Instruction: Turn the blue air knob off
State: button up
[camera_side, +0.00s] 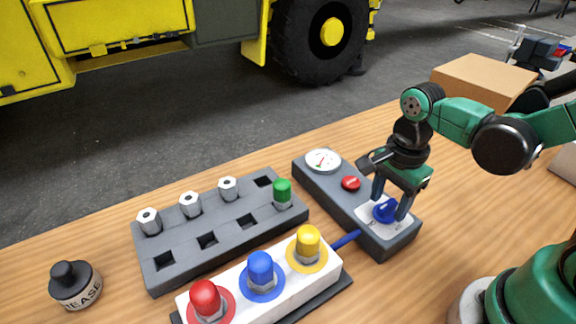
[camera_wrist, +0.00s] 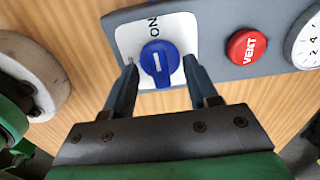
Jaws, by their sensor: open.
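The blue air knob (camera_side: 386,211) sits on a white label plate at the near right end of a grey control box (camera_side: 330,187). In the wrist view the knob (camera_wrist: 160,62) shows a white bar, and the word ON is printed on the plate beside it. My gripper (camera_side: 390,207) points down over the knob. Its two fingers stand on either side of the knob, open, with small gaps visible in the wrist view (camera_wrist: 158,72). I cannot tell whether either finger touches it. The other markings on the plate are hidden or too small to read.
A red VENT button (camera_wrist: 248,46) and a white gauge (camera_side: 323,160) share the control box. A grey socket block (camera_side: 222,232) with several fittings, a white block with red, blue and yellow caps (camera_side: 308,244), and a GREASE pot (camera_side: 75,285) stand to the left. A cardboard box (camera_side: 484,82) is behind.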

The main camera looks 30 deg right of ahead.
jog(key=shift+f, duration=0.15)
jog(key=shift+c, duration=0.2)
grip_shut()
